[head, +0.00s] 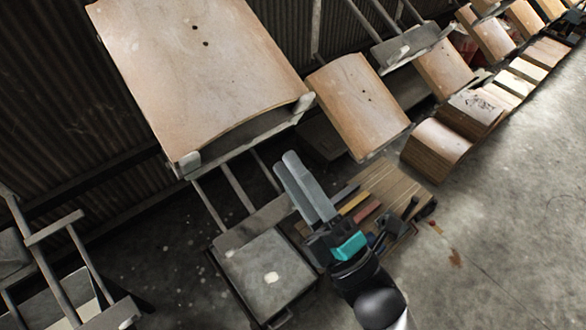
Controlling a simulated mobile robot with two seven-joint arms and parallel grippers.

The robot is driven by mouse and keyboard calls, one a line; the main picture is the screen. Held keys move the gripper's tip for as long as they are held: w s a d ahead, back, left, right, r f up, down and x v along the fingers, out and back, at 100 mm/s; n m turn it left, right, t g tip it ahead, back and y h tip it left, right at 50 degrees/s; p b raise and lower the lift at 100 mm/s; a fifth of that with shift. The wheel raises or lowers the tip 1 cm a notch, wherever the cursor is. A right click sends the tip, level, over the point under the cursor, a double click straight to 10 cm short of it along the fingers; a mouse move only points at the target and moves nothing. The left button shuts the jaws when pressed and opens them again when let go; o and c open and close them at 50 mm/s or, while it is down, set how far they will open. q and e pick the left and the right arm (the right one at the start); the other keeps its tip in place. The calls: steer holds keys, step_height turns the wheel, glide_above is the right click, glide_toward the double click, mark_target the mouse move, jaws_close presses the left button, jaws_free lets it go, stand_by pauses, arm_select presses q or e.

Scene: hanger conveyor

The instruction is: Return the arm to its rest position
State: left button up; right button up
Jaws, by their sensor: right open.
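My right arm comes in from the bottom right of the head view. Its gripper (285,161) points up and left, with two long grey fingers. The jaws are open, and I see nothing between them. The gripper shows in front of a metal frame with a grey square seat or plate (262,273) and low flat wooden pieces. It looks clear of the large curved wooden panel (195,65) above it, though the exact distance is hard to tell. My left gripper is not in view.
A smaller curved panel (358,105) is right of the large one. Stacked boards (437,147) run toward the upper right. A metal frame (62,265) stands at lower left. A dark corrugated wall (45,110) is behind. The concrete floor (500,240) at right is clear.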

steer(key=shift+f, duration=0.1)
steer(key=w+d+f+m+g+h, duration=0.1)
steer(key=w+f+m+g+h, duration=0.2)
steer(key=f, duration=0.7)
steer(key=d+f+m+h, duration=0.25)
steer(key=f+m, duration=0.25)
steer(key=f, duration=0.5)
steer(key=s+d+f+m+g+h, duration=0.2)
steer(key=f+m+g, duration=0.1)
steer(key=f, duration=0.6)
steer(key=s+d+f+m+g+h, duration=0.2)
steer(key=s+f+m, duration=0.1)
steer(key=f, duration=0.5)
steer(key=s+d+f+m+g+h, duration=0.1)
steer(key=s+d+f+m+g, duration=0.1)
steer(key=s+f, duration=0.4)
steer(key=s+d+f+m+g+h, duration=0.1)
steer(key=s+d+f+m+g, duration=0.2)
steer(key=s, duration=0.7)
steer(key=s+d+f+m+g+h, duration=0.1)
steer(key=s+d+f+m+g, duration=0.2)
steer(key=s+f, duration=0.5)
steer(key=d+f+g, duration=0.1)
steer(key=g, duration=0.1)
steer(key=shift+s+d+f+g+h, duration=0.15)
steer(key=shift+s+f+g+h, duration=0.15)
steer(key=shift+s+f+h, duration=0.1)
steer(key=shift+w, duration=0.1)
